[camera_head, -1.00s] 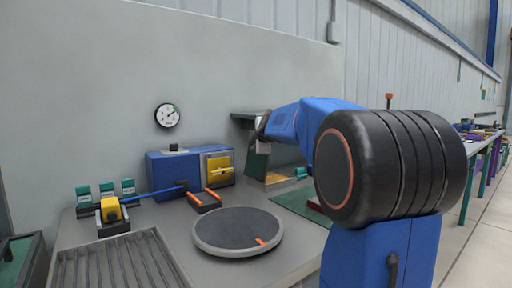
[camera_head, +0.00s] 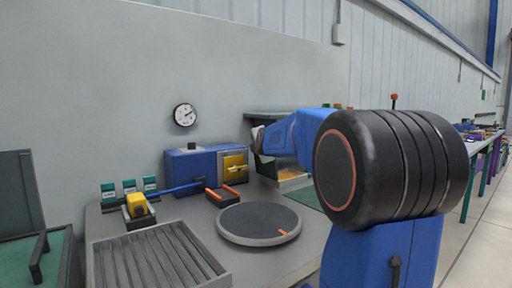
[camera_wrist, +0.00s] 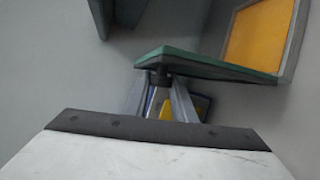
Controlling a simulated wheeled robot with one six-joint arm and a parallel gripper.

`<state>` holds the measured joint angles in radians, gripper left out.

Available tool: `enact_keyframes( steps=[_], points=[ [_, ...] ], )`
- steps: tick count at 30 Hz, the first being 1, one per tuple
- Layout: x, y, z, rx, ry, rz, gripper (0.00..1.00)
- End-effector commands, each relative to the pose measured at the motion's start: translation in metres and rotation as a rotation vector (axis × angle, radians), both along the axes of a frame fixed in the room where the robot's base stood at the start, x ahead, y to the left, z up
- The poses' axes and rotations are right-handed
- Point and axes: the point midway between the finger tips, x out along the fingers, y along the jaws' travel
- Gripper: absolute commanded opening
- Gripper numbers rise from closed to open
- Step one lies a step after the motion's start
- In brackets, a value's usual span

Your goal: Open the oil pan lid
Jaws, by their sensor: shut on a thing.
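The oil pan appears to be the open box with a yellow-orange inside (camera_wrist: 262,35), seen at the upper right of the wrist view. A flat green-edged plate (camera_wrist: 215,64), apparently its lid, stands tilted away from it. My gripper (camera_wrist: 163,86) is shut on a small dark knob or handle (camera_wrist: 162,72) on this plate, between its two grey fingers. In the head view my gripper (camera_head: 257,140) is small and partly hidden by my arm. The pan (camera_head: 292,180) shows just right of it, with its far side covered by my arm.
A shelf (camera_head: 277,115) is above the pan. A blue box with a yellow front (camera_head: 190,172), a round grey turntable (camera_head: 258,220) and a ribbed tray (camera_head: 150,258) share the bench. A green-lined box (camera_head: 52,270) is at the far left. The wall is close behind.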

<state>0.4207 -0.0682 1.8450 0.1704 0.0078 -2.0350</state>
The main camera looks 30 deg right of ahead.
Motion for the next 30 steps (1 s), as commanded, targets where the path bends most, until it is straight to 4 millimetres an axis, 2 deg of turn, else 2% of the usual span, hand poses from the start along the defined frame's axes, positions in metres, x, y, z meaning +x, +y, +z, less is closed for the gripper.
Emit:
enact_keyframes(
  steps=[24, 25, 26, 27, 30],
  points=[
    [0.0002, -0.0015, -0.0025, -0.025, 0.0, 0.002, 0.0],
    [0.0002, -0.0015, -0.0025, -0.025, 0.0, 0.002, 0.31],
    [0.0002, -0.0015, -0.0025, -0.026, 0.0, 0.001, 0.38],
    [0.0002, -0.0015, -0.0024, -0.026, 0.0, 0.001, 0.42],
    [0.0001, -0.0015, -0.0023, -0.026, 0.0, 0.001, 0.42]
  ],
)
